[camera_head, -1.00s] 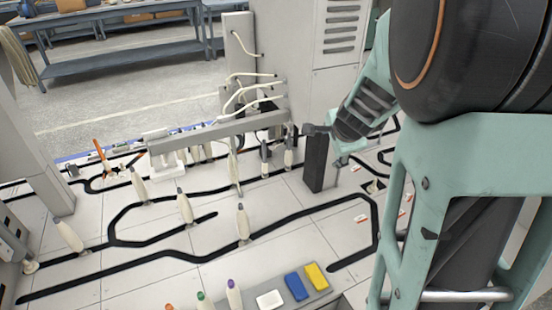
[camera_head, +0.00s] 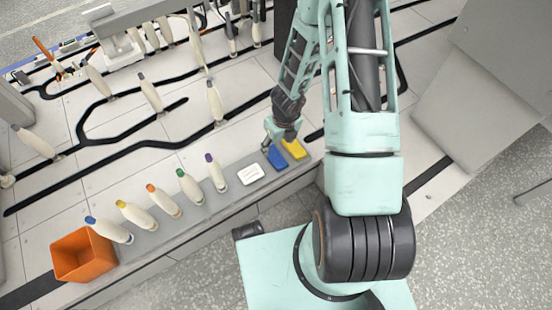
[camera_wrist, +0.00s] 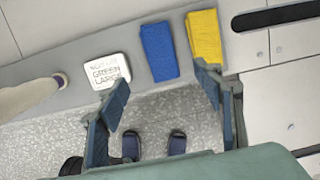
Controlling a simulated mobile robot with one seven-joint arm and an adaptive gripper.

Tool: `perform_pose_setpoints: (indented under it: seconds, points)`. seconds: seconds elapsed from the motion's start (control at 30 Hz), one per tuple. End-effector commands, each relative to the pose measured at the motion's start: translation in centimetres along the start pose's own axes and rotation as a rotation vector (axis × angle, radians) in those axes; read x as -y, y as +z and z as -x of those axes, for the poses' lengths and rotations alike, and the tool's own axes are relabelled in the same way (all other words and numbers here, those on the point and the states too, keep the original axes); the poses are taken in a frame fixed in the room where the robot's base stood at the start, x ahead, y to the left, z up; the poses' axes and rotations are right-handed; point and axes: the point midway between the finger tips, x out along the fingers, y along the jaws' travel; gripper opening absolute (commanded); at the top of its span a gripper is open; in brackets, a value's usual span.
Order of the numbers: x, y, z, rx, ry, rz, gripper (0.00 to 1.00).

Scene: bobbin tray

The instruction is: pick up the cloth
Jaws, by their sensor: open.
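Two folded cloths lie side by side at the right end of the grey tray (camera_head: 230,191). One is a blue cloth (camera_head: 277,159), the other a yellow cloth (camera_head: 296,149). In the wrist view the blue cloth (camera_wrist: 159,52) is in the middle and the yellow cloth (camera_wrist: 204,36) is to its right, both flat. My gripper (camera_head: 281,135) is over this end of the tray. In the wrist view its fingers (camera_wrist: 162,88) are spread wide and empty, with the blue cloth ahead between them. The right fingertip overlaps the lower edge of the yellow cloth; I cannot tell its height.
A white labelled box (camera_wrist: 108,71) lies left of the blue cloth. Several bobbins with coloured tips, including a purple-tipped bobbin (camera_head: 216,172), line the tray further left. An orange bin (camera_head: 84,256) stands at its left end. More bobbins stand along black floor tracks behind.

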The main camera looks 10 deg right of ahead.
Motion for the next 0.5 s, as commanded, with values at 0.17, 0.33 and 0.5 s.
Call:
perform_pose_setpoints:
  seconds: [0.17,0.33,0.5]
  points:
    - [-0.2,-0.2,-3.2,-0.003,0.005,-0.012,0.61]
    - [-0.1,-0.1,-5.2,-0.002,0.003,-0.009,0.61]
    - [-0.1,0.0,-6.0,-0.001,0.002,-0.007,0.61]
